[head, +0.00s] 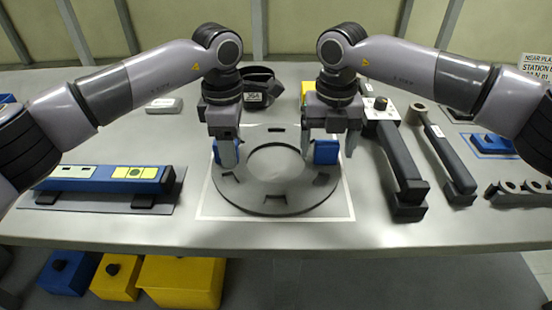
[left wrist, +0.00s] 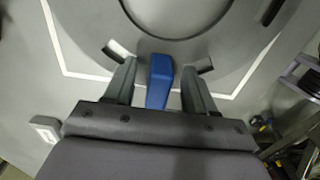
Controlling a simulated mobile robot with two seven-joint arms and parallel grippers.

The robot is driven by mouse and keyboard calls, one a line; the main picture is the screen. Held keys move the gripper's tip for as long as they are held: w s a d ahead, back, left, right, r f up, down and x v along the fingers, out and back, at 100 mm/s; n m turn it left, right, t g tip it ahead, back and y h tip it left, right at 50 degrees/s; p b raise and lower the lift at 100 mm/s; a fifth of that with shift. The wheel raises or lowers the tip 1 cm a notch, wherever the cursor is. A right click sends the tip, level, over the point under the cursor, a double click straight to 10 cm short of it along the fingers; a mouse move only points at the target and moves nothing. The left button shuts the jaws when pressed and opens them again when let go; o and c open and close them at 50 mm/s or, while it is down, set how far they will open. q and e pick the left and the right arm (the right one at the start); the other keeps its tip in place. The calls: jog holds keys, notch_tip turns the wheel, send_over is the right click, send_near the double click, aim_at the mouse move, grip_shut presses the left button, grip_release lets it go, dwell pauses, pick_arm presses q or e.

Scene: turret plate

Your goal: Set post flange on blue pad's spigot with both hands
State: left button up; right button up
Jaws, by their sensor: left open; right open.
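A large flat grey ring (head: 270,197) with a round central opening and two blue grips lies on the table; it looks like the post flange. It also shows in the left wrist view (left wrist: 205,50). My left gripper (head: 227,152) is open at the left blue grip (head: 215,152). In the left wrist view the left grip (left wrist: 159,80) stands between my open fingers (left wrist: 156,85). My right gripper (head: 328,140) is open at the right blue grip (head: 326,153), its fingers on either side. I cannot make out a spigot or tell which blue thing is the pad.
A white outline (head: 345,213) surrounds the ring. A blue bar device (head: 105,178) lies at the left. Long dark tools (head: 402,170) lie at the right. A blue block (head: 490,144) sits in a blue outline at the far right. Yellow bins (head: 180,283) stand below the table edge.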

pick_arm(q)
jog(key=shift+f, duration=0.15)
pick_arm(e)
jog(key=shift+f, duration=0.2)
pick_arm(q)
jog(key=shift+c, duration=0.3)
pick_arm(e)
jog(key=shift+c, duration=0.3)
pick_arm(q)
grip_shut()
pick_arm(e)
jog(key=c, duration=1)
grip_shut()
pick_arm(q)
jog(key=shift+r, duration=0.3)
pick_arm(e)
jog(key=shift+r, duration=0.3)
